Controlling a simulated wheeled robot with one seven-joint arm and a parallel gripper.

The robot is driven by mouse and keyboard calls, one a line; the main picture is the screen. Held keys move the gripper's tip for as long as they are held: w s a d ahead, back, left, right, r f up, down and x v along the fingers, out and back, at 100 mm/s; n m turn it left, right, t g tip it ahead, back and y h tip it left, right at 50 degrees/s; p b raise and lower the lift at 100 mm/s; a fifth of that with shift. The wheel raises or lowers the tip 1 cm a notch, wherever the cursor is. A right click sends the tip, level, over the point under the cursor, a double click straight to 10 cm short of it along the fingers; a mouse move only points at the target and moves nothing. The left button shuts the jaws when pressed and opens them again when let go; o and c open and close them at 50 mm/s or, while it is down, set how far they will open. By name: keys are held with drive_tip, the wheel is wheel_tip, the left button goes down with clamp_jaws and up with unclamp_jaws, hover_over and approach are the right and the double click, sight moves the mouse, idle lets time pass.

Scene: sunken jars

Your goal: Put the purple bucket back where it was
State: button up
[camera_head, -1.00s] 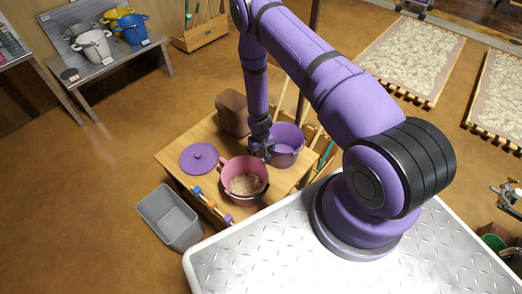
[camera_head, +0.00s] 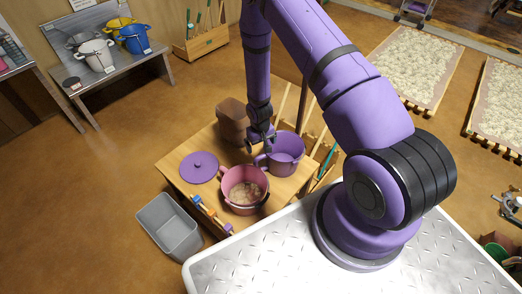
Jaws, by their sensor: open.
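The purple bucket (camera_head: 288,153) stands upright on the small wooden table, toward its right side. Its inside looks empty from here. A purple lid (camera_head: 199,167) with a knob lies flat on the left of the table. My gripper (camera_head: 257,147) hangs just left of the purple bucket, near its handle (camera_head: 261,160). The jaws are open and hold nothing. I cannot tell whether a finger touches the bucket. A pink bucket (camera_head: 245,189) with pale contents stands in front of them.
A brown container (camera_head: 232,121) stands at the table's back. Colored blocks line the front edge of the wooden table (camera_head: 178,155). A grey bin (camera_head: 168,227) is on the floor at left. A bench (camera_head: 122,68) farther back holds white, blue and yellow buckets.

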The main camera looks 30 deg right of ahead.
drive_tip(key=shift+r, duration=0.8)
wheel_tip(320, 180, up, 38)
drive_tip(key=a+t, duration=0.1)
drive_tip(key=t, duration=0.2)
drive_tip(key=s+a+r+t, duration=0.1)
drive_tip(key=s+r, duration=0.9)
drive_tip(key=s, duration=0.3)
drive_tip(key=s+a+r+t, duration=0.1)
drive_tip(key=s+r, duration=0.8)
drive_tip(key=s, duration=0.5)
drive_tip(key=shift+s+a+r+n, duration=0.2)
drive_tip(key=shift+s+r+n, duration=0.1)
drive_tip(key=shift+r, duration=0.1)
